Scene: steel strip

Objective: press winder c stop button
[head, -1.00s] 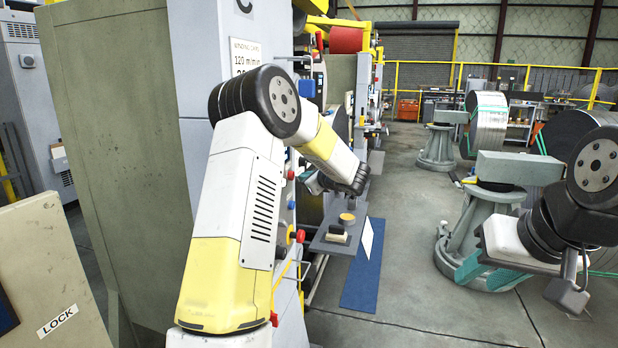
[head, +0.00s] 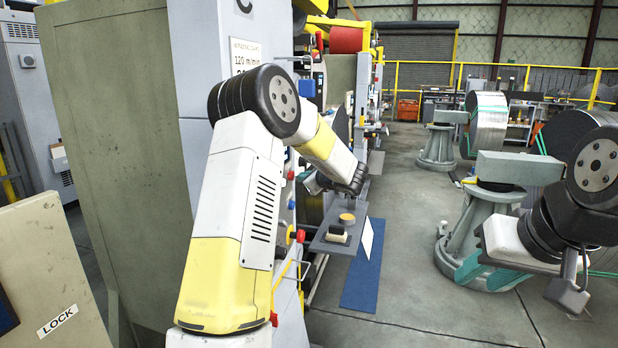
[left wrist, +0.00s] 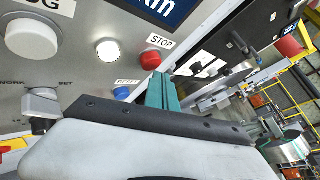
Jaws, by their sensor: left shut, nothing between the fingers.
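The red stop button (left wrist: 151,60) stands out from a grey panel in the left wrist view, under a "STOP" label (left wrist: 160,41). My left gripper (left wrist: 160,78) has its teal fingers shut and empty, with the tips close to the lower edge of the red button. I cannot tell whether they touch it. In the head view my left arm reaches to the machine's panel side and hides most of the buttons; only a bit of the left gripper shows behind it.
A grey shelf (head: 325,246) with small items juts out below my left forearm. Open floor (head: 400,290) lies right of it.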

